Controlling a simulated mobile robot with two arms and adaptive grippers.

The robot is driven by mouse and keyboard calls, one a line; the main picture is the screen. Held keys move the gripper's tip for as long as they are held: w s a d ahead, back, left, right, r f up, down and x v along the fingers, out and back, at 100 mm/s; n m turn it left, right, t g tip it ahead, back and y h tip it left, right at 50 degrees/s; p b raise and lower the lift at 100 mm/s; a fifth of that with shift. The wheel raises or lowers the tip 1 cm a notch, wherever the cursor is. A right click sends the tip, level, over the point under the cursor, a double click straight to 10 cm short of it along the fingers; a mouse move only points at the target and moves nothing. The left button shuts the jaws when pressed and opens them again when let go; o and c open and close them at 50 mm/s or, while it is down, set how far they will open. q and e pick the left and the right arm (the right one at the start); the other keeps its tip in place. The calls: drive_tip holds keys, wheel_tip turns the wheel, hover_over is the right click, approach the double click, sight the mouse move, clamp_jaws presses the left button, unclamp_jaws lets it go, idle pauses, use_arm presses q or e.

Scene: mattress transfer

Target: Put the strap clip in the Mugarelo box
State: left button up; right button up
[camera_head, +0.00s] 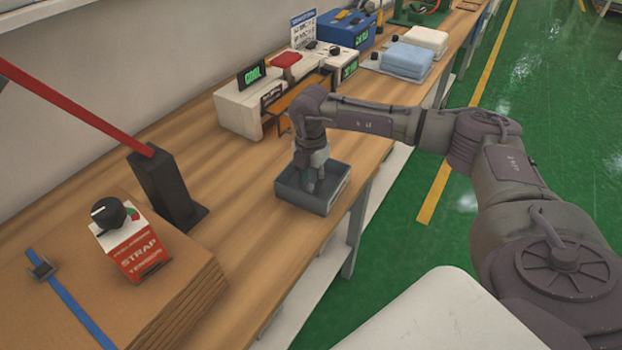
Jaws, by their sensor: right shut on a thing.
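A small open grey-blue box (290,196) stands on the wooden bench near its front edge. No lettering on it is readable, so I cannot tell whether it is the Mugarelo box. My right gripper (314,182) points down with its fingertips inside the box opening. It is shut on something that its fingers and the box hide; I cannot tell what. A small dark clip (40,270) sits on a blue strap (72,306) across the cardboard stack at the lower left, apart from the gripper. My left gripper is not in view.
A red-and-white strap tension box (133,248) with a black knob stands on the cardboard stack (170,305). A black post (162,186) with a red bar rises behind it. White machines (240,110) stand beyond the box. The bench between post and box is clear.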

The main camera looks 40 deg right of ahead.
sight(311, 188)
drive_tip(key=o, duration=0.6)
drive_tip(key=shift+f, duration=0.15)
drive_tip(key=o, duration=0.4)
drive_tip(key=shift+r, duration=0.6)
wheel_tip(311, 188, up, 11)
drive_tip(key=shift+r+b, duration=0.1)
drive_tip(key=shift+b, duration=0.6)
